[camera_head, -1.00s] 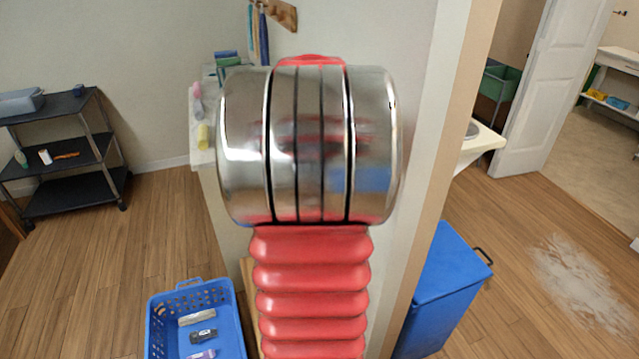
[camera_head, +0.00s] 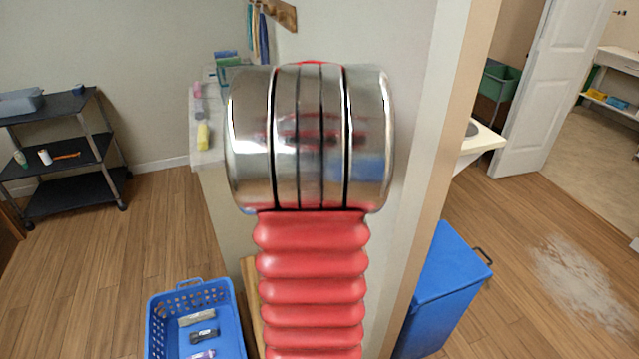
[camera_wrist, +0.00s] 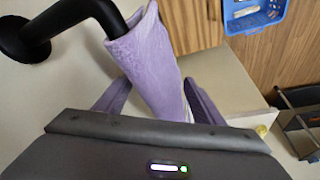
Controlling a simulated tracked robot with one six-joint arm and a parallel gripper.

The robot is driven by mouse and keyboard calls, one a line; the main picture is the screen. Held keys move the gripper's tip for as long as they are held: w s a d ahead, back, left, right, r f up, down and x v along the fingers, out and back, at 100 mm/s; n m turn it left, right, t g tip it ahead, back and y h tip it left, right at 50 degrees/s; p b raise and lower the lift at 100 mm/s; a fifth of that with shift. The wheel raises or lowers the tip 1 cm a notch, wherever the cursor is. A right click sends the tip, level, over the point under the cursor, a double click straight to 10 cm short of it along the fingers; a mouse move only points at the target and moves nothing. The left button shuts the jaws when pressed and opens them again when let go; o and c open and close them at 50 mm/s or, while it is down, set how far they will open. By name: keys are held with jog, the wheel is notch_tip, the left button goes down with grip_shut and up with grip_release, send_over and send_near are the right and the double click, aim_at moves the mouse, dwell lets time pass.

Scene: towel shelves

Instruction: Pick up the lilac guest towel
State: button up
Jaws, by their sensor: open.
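The lilac guest towel (camera_wrist: 158,55) shows in the wrist view, hanging over the end of a bent black bar (camera_wrist: 75,12). Its lower part passes between the two fingers of my gripper (camera_wrist: 157,84). The fingers stand apart on either side of it, and I cannot tell whether either touches it. The towel's lower end is hidden behind my gripper's dark body. In the head view my own arm fills the middle, and neither my gripper nor the lilac towel can be made out there.
A pale counter (camera_head: 207,150) with small bottles stands left of my arm. A blue basket (camera_head: 160,335) with several items sits on the floor in front. A blue bin (camera_head: 445,285) stands to the right. A black shelf cart (camera_head: 75,185) is at far left, with open wooden floor before it.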

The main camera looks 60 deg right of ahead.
jog(key=shift+d+f, duration=0.1)
jog(key=shift+f, duration=0.15)
jog(key=c, duration=1.1)
dwell(0.4)
jog(key=shift+o, duration=0.2)
jog(key=shift+w+r, duration=0.1)
notch_tip(320, 180, up, 12)
jog(key=shift+f, duration=0.1)
grip_shut()
